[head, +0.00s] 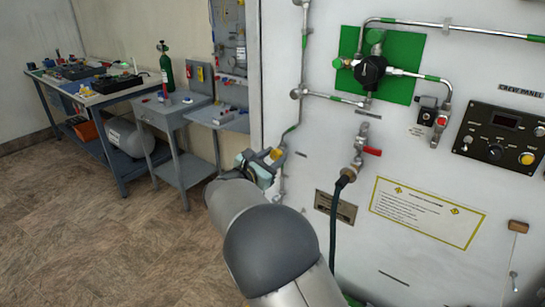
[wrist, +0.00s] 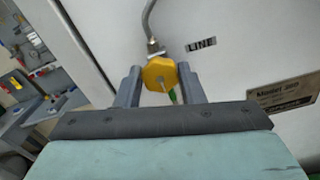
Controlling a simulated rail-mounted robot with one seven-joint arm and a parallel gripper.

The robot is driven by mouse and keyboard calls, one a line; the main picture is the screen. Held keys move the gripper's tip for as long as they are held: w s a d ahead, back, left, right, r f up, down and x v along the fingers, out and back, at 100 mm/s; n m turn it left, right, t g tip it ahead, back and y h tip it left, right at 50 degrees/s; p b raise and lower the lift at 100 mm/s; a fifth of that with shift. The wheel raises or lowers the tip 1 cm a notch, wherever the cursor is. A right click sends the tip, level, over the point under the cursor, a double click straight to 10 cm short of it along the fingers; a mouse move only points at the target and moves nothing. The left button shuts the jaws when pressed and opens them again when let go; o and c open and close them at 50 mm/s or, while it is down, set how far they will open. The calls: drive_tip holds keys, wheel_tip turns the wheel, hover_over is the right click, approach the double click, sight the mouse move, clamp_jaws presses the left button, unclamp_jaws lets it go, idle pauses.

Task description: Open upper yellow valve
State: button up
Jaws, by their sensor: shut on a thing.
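A yellow valve knob (wrist: 160,73) sits between the two grey fingers of my gripper (wrist: 159,78) in the wrist view. The fingers are shut on it, one on each side. A thin metal pipe runs up from behind the knob, and a bit of green shows just below it. In the head view the yellow knob (head: 277,154) shows small at the left edge of the white panel, beside my gripper (head: 265,160). My arm hides the area below it. No second yellow valve can be made out.
The white panel (head: 410,255) carries a green plate (head: 400,82) with a black regulator, a red-handled valve (head: 371,151) with a dark hose, and a control box (head: 503,133). A grey side table (head: 176,108) and a workbench (head: 105,92) stand to the left.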

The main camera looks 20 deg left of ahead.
drive_tip(key=o, duration=1)
drive_tip(key=b+v, duration=0.1)
drive_tip(key=v, duration=1.6)
drive_tip(key=shift+s+b, duration=0.2)
drive_tip(key=shift+b, duration=0.15)
drive_tip(key=shift+a, duration=0.15)
